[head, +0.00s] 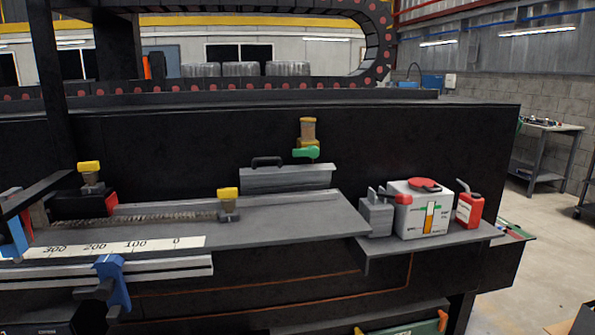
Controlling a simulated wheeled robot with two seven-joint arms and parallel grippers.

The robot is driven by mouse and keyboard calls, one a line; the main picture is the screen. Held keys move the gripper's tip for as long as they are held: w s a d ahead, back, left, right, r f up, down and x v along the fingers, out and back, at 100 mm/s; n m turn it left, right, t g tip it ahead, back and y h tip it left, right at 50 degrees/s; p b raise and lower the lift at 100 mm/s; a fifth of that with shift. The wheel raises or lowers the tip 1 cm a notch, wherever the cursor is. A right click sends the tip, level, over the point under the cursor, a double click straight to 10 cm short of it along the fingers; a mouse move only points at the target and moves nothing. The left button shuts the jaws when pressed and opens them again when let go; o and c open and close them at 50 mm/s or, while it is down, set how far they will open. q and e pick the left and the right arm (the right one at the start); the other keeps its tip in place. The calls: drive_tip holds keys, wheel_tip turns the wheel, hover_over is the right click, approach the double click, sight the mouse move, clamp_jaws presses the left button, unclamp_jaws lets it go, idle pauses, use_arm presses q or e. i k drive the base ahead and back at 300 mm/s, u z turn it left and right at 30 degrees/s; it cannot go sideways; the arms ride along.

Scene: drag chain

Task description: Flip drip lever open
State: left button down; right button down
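The green drip lever (306,152) lies roughly level at the foot of the drip oiler (308,131). The oiler has a tan upper body and a yellow band and is mounted on the black machine face, above the right end of the grey covered tray. The lever's narrow end points left and its thicker end is under the oiler's body. Nothing touches the lever. I cannot make out either of my grippers in the head view.
A grey cover with a black handle (267,162) stands just below left of the lever. A white tank (424,214), red bottle (469,212) and grey block (376,217) occupy the right shelf. The grey ledge (290,215) below is mostly clear. A blue clamp (112,282) sits lower left.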

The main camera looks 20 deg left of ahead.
sight(312, 151)
drive_tip(key=u, duration=0.95)
drive_tip(key=i, duration=0.5)
